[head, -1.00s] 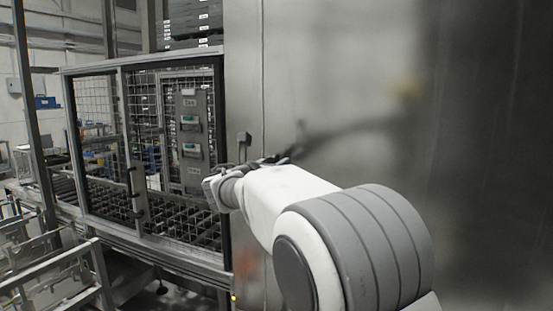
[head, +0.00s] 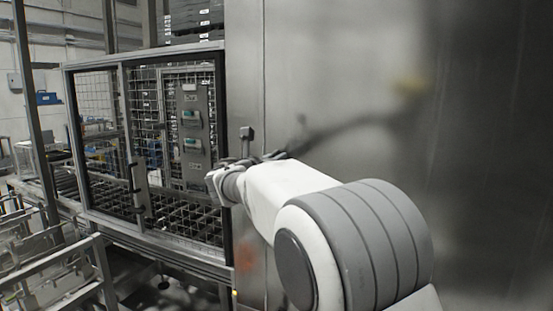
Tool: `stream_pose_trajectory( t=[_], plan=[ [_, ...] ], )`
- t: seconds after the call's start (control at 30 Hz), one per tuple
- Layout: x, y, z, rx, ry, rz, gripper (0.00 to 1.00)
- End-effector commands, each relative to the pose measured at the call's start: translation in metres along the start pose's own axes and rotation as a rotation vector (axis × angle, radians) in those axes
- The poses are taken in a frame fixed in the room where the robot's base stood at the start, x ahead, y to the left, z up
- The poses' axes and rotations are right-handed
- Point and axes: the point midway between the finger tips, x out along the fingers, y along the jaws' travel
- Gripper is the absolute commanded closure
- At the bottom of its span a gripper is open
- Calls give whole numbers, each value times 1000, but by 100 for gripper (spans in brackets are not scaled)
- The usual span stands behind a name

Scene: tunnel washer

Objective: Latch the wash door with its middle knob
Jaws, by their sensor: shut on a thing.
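The wash door (head: 340,70) is the large, smooth steel panel filling the right half of the head view. It stands upright beside a vertical seam at its left. My gripper (head: 250,161), at the end of my white and grey arm, is at the door's left edge, shut. Its fingers are small, dark and partly hidden behind my wrist. The middle knob is hidden at the grip, so its turn cannot be seen.
A mesh guard fence (head: 97,153) with a dark handle (head: 136,188) stands to the left, in front of a roller conveyor. A grey control panel (head: 191,117) shows behind the mesh. Metal rails (head: 60,262) are at lower left.

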Motion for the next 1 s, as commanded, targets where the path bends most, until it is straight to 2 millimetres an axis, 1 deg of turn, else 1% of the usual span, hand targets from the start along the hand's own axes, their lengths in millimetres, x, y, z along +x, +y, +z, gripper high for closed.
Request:
stream_pose_trajectory(
  t=[0.17, 0.37, 1.0],
  plan=[
    [0, -1, -3, 51, 1, 0, 100],
    [0, -3, -6, 175, -1, 1, 100],
    [0, -12, -11, 773, -1, 2, 100]
  ],
)
